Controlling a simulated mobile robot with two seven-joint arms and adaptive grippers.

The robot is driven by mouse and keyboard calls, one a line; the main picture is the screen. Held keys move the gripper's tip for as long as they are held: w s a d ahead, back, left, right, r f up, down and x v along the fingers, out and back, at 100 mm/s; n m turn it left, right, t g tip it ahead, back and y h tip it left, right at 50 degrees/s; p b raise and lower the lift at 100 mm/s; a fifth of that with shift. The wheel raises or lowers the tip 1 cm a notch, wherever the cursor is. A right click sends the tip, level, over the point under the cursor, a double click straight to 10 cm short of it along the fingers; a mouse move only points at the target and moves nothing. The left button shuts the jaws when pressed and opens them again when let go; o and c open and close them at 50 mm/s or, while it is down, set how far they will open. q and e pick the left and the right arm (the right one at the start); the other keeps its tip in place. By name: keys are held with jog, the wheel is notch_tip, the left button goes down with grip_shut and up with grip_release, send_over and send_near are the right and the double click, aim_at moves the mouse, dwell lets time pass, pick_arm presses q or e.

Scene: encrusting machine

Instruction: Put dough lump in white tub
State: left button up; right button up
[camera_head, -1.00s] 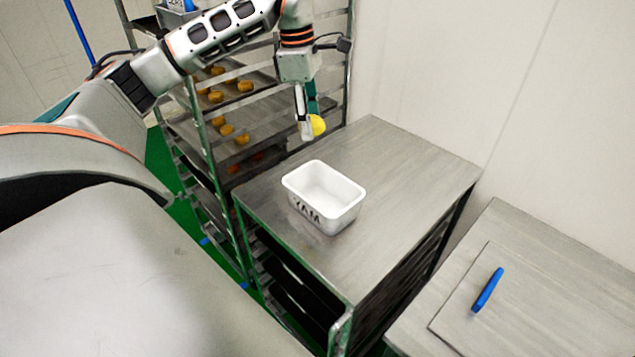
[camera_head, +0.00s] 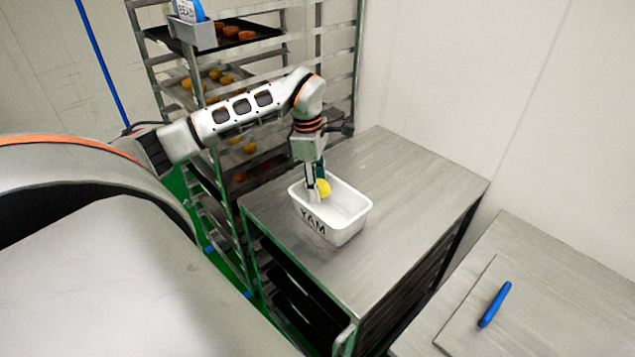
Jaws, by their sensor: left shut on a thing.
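The white tub (camera_head: 348,236), marked YAM on its front, stands upright on the steel table, its inside white. My left gripper (camera_head: 318,194) points down at the tub's back left part. It is shut on a yellow dough lump (camera_head: 324,187), which shows at the right side of the fingers. The lump and fingertips overlap the tub's opening; I cannot tell how far the lump is above the tub's floor. My right gripper is not in view.
The steel table (camera_head: 420,185) has free room right of and behind the tub. A rack (camera_head: 250,165) with trays of yellow and orange lumps stands behind my left arm. A blue-handled thing (camera_head: 495,304) lies on the lower right surface.

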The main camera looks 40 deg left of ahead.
pick_arm(q)
jog(key=shift+f, duration=1.45)
jog(key=shift+f, duration=0.65)
jog(key=o, duration=0.9)
jog(key=shift+c, duration=0.2)
